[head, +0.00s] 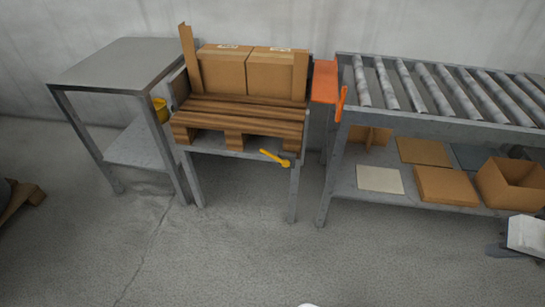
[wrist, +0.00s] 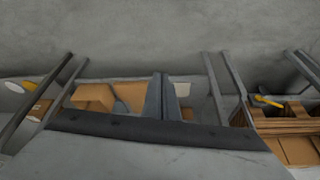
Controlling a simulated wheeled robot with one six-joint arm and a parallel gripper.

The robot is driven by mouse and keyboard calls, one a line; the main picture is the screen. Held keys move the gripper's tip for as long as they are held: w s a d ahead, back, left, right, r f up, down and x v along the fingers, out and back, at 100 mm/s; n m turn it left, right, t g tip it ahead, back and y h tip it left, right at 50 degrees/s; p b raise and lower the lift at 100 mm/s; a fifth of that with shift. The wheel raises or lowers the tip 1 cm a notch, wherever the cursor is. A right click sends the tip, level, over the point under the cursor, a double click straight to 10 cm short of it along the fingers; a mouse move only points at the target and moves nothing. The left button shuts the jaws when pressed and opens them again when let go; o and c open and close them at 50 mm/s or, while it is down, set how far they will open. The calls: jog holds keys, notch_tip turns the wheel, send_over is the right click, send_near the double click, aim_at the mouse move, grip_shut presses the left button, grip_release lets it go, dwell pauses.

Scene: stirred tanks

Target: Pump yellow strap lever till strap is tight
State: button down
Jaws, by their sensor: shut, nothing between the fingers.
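The yellow lever (head: 275,157) sticks out at the front right edge of the grey stand (head: 293,192) that bears the wooden pallet (head: 240,112). Its round end sits by the stand's right leg. The lever also shows in the wrist view (wrist: 267,101), toward the right, in a picture that looks upside down. I cannot make out a strap over the boxes. My gripper (wrist: 163,76) shows its two dark fingers side by side in the middle of the wrist view. They are shut and empty, well apart from the lever.
Two cardboard boxes (head: 248,70) stand on the pallet between upright boards. A roller conveyor (head: 440,90) with an orange bracket (head: 326,82) stands to the right, boxes on its lower shelf. A grey table (head: 120,65) stands left. The floor in front is clear.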

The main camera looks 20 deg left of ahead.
aim_at(272, 156)
jog(key=w+a+f+n+t+y, duration=0.1)
jog(key=w+a+n+t+y, duration=0.15)
jog(key=w+a, duration=0.9)
jog(key=w+a+f+n+t+y, duration=0.1)
jog(key=w+a+n, duration=0.2)
jog(key=w+a, duration=0.8)
jog(key=w+a+f+n+y, duration=0.1)
jog(key=w+a+f+n, duration=0.1)
jog(key=a, duration=0.7)
jog(key=w+a+f+n+y, duration=0.2)
jog(key=a+f, duration=0.3)
jog(key=a, duration=0.5)
jog(key=w+a+f+n+y, duration=0.2)
jog(key=a+f, duration=0.1)
jog(key=a, duration=0.7)
jog(key=shift+w+a+f+g, duration=0.15)
jog(key=shift+w+f+g, duration=0.1)
jog(key=shift+w, duration=0.1)
jog(key=shift+s+a+f, duration=0.15)
jog(key=shift+a+f, duration=0.6)
jog(key=shift+f, duration=0.5)
jog(key=shift+s+a+f, duration=0.2)
jog(key=shift+a+f, duration=0.5)
jog(key=shift+f, duration=0.55)
jog(key=shift+s+a+f, duration=0.15)
jog(key=shift+a+f, duration=0.6)
jog(key=shift+f, duration=0.5)
